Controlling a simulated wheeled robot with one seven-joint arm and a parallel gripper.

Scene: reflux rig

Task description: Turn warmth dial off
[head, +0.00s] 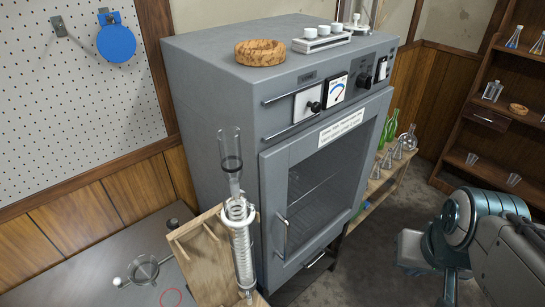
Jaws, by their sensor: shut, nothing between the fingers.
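The grey oven (225,110) stands in the middle with a control strip along its upper front. On the strip are a black knob (314,106) by a white plate, a white gauge (336,91) with a coloured arc, and a second dark knob (366,79) on a dark panel further right. Their markings are too small to read, so I cannot tell which is the warmth dial or its setting. My arm (480,230) shows at the lower right, well apart from the oven front. My gripper's fingers do not show.
A glass condenser (241,240) stands upright before the oven's left front. A cork ring (260,52) and a white rack (321,40) sit on the oven top. Glassware (397,150) stands on a low shelf beside the oven.

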